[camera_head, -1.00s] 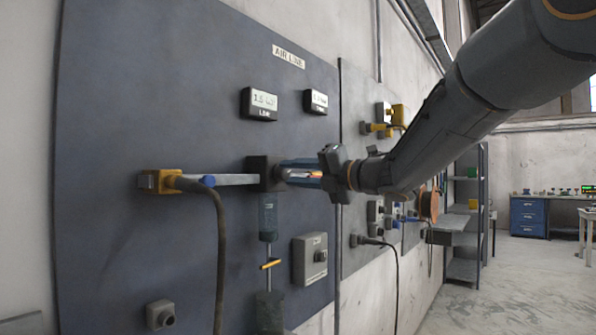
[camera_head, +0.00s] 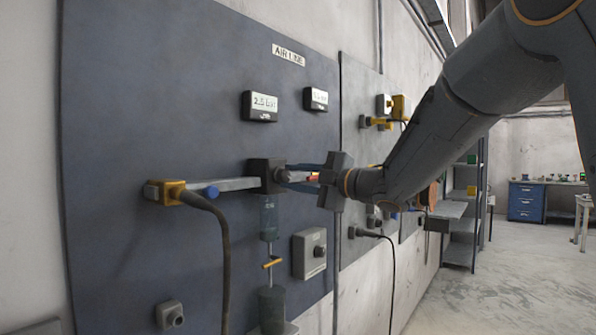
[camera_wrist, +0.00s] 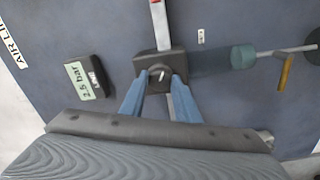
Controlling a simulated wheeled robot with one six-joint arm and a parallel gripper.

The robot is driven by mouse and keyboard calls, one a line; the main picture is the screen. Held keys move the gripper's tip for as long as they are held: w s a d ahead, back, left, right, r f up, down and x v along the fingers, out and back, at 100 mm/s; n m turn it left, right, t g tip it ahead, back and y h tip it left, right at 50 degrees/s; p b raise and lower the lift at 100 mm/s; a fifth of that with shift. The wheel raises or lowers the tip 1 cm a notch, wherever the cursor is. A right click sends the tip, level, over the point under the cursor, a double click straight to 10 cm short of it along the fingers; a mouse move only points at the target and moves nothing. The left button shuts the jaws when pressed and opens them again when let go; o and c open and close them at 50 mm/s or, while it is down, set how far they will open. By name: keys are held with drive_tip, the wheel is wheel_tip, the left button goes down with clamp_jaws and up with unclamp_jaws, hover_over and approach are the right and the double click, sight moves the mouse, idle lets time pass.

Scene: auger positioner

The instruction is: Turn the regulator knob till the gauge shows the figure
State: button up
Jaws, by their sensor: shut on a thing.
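The regulator is a dark block (camera_head: 262,176) on the blue panel, in the middle of the air line. It also shows at the centre of the wrist view (camera_wrist: 147,63). My gripper (camera_head: 290,178) reaches it from the right; in the wrist view its two blue fingers (camera_wrist: 160,80) are shut on the round dark regulator knob (camera_wrist: 160,71). The fingers hide part of the knob. The gauge display (camera_head: 262,103) above the regulator shows a figure that reads as 2.5 bar in the wrist view (camera_wrist: 83,80). A second display (camera_head: 316,97) to its right is too small to read.
An AIR LINE sign (camera_head: 289,54) is at the panel top. A yellow fitting (camera_head: 172,191) with a dark hose is left of the regulator. A filter with a yellow lever (camera_head: 271,263) hangs below, beside a grey box (camera_head: 309,253). Free floor (camera_head: 480,300) lies right.

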drive_tip(key=shift+s+a+r+m+p, duration=0.1)
drive_tip(key=shift+a+r+m+p, duration=0.1)
drive_tip(key=shift+m+p, duration=0.25)
drive_tip(key=shift+m, duration=0.25)
drive_tip(key=o, duration=1)
drive_tip(key=shift+f, duration=0.1)
drive_tip(key=shift+o, duration=0.2)
drive_tip(key=shift+d, duration=0.1)
drive_tip(key=shift+s+d+f, duration=0.1)
drive_tip(key=shift+d, duration=0.2)
drive_tip(key=b+v, duration=0.2)
drive_tip(key=v, duration=0.5)
